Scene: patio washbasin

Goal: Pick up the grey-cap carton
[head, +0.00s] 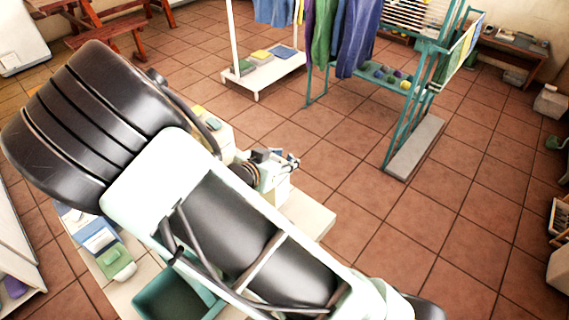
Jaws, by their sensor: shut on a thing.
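My gripper (285,160) shows small near the middle of the head view, partly hidden behind my own arm. Its dark wrist and grey fingers are over the far end of the pale washbasin counter. It is shut on a cream block, which looks like the grey-cap carton (279,186). The cap cannot be made out, and I cannot tell whether the carton is clear of the surface. Another cream item (216,127) stands just left of the gripper, partly covered by my arm.
A teal basin (165,300) and a green-and-white item (116,262) are at the lower left. A teal rack (408,110) with hanging cloths (357,35) stands beyond. A low white stand (262,78) is at the back. The tiled floor (455,215) at right is clear.

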